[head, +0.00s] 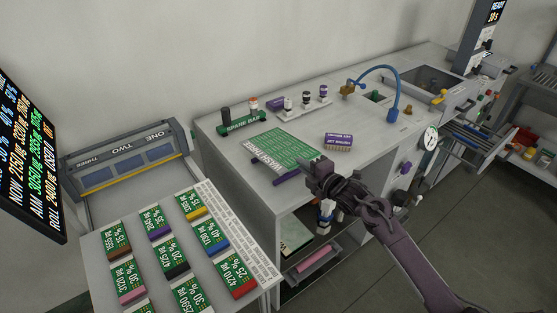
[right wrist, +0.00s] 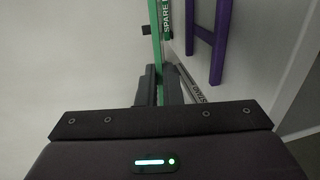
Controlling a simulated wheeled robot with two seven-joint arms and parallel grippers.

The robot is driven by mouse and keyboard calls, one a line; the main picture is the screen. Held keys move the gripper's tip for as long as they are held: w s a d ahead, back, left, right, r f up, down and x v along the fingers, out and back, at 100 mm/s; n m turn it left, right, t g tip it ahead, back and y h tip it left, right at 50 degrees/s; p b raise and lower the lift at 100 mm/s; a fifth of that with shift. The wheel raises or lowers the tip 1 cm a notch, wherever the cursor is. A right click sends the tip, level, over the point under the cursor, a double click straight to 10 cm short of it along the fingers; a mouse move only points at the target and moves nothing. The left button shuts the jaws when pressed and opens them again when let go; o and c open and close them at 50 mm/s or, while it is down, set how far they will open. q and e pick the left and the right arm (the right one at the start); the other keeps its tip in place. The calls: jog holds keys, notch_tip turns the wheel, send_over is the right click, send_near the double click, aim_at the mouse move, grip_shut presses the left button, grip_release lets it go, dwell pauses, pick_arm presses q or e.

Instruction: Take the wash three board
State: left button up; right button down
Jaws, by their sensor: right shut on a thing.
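The wash three board (head: 284,150) is a green panel with white print and a white edge lettered WASH THREE, at the counter's front left in the head view. My right gripper (head: 308,169) is shut on its right end. In the right wrist view the board (right wrist: 156,38) shows edge-on as a green strip between the dark fingers (right wrist: 160,86). A purple bar (head: 286,176) lies by the board's near edge; a purple frame (right wrist: 216,42) shows beside it in the wrist view. Whether the board touches the counter I cannot tell. My left gripper is out of view.
A purple block (head: 338,141) lies just right of the board. Behind stand a green SPARE BAR holder (head: 242,126) and a white rack (head: 305,104) of small bottles. A blue tap (head: 391,90) arches farther right. Several green cards lie on the lower left table (head: 250,257).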

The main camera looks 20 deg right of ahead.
jog(key=s+d+r+p, duration=0.1)
jog(key=s+r+p, duration=0.2)
jog(key=s+p, duration=0.1)
jog(key=shift+s+d+r+p, duration=0.3)
jog(key=shift+s+d+r, duration=0.05)
jog(key=shift+s, duration=0.05)
